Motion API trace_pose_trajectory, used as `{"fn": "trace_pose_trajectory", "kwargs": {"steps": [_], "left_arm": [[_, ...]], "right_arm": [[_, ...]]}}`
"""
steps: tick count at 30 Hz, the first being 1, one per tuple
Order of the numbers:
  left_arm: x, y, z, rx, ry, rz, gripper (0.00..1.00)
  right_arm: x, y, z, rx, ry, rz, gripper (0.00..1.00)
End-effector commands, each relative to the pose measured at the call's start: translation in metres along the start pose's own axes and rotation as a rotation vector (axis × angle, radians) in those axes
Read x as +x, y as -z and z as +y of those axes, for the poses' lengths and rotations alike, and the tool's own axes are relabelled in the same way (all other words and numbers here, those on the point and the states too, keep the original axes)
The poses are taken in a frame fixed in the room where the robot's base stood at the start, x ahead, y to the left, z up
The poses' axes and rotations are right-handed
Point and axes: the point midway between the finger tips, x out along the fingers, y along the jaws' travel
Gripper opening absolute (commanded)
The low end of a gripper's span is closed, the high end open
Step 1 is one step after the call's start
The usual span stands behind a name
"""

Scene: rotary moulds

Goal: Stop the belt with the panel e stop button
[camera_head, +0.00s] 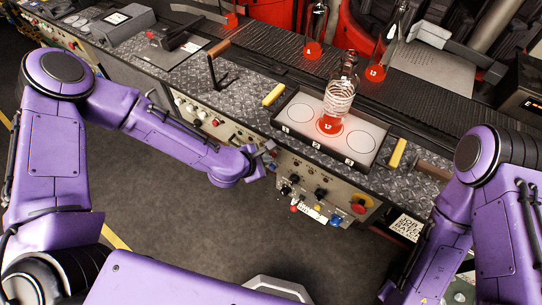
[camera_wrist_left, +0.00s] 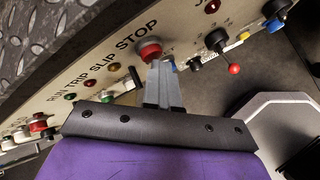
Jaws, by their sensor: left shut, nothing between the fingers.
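A control panel front (camera_head: 325,180) runs along the near side of the bench. In the left wrist view, a red button (camera_wrist_left: 149,50) sits beside the word STOP on this panel (camera_wrist_left: 90,75). My left gripper (camera_head: 268,150) is at the panel's edge, shut and empty. In the left wrist view its fingertips (camera_wrist_left: 160,66) overlap the lower edge of the red button; I cannot tell whether they touch it. In the head view that button is hidden. Another red mushroom button on a yellow plate (camera_head: 360,206) is further right. My right gripper is out of view.
Black knobs (camera_head: 321,193), a red-ball lever (camera_wrist_left: 233,69) and a blue control (camera_head: 337,218) project from the panel. A bottle (camera_head: 340,92) with red-orange content stands on the tray (camera_head: 285,108). The dark belt (camera_head: 265,55) runs behind. Floor before the panel is clear.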

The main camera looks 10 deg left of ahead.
Motion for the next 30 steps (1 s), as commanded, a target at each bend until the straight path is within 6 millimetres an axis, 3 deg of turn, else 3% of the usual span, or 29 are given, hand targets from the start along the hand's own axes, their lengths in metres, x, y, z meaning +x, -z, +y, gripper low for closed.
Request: {"fn": "trace_pose_trajectory", "kwargs": {"steps": [30], "left_arm": [[0.0083,-0.0075,0.0071,0.003,-0.004,-0.004,0.0]], "right_arm": [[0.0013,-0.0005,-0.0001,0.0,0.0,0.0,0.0]]}}
